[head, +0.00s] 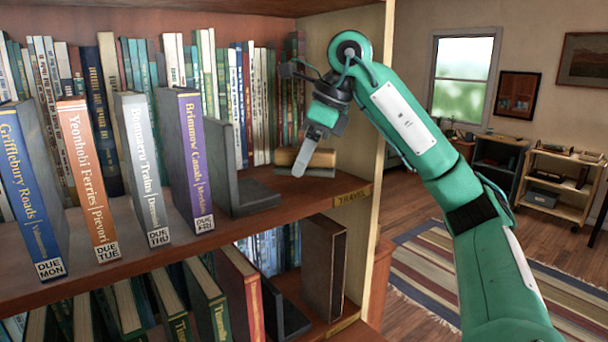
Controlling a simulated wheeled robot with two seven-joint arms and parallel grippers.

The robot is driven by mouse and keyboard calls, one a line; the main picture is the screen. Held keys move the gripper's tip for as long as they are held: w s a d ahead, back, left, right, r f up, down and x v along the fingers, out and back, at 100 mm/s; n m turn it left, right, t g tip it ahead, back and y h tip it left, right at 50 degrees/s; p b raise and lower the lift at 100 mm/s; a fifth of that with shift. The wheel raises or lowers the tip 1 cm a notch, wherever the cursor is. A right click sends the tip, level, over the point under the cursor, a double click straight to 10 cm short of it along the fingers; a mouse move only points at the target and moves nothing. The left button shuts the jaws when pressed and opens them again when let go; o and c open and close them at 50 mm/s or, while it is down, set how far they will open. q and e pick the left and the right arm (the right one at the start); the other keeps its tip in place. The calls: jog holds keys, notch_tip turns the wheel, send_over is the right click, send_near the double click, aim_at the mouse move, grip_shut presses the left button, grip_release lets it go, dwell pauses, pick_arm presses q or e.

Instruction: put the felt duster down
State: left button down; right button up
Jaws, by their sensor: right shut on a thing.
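The felt duster (322,158), a tan wooden block with a grey underside, is at the right end of the upper shelf board (262,190), above the "TRAVEL" label. My right gripper (302,163) reaches down from above and is shut on the duster. One pale finger shows in front of it; the other finger is hidden. The duster lies about level, at or very near the board; I cannot tell if it touches. My left gripper is not in view.
Four labelled books stand at the front left; the purple one (190,155) is nearest, beside a dark grey bookend (240,190). A row of books stands behind. The shelf's side panel (362,110) is close on the right. Bare board lies before the duster.

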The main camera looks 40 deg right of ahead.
notch_tip(320, 180, down, 2)
jog(key=shift+f, duration=0.1)
jog(key=shift+w+f+p, duration=0.15)
jog(key=shift+f+p, duration=0.1)
jog(key=shift+p, duration=0.3)
jog(key=shift+f, duration=0.3)
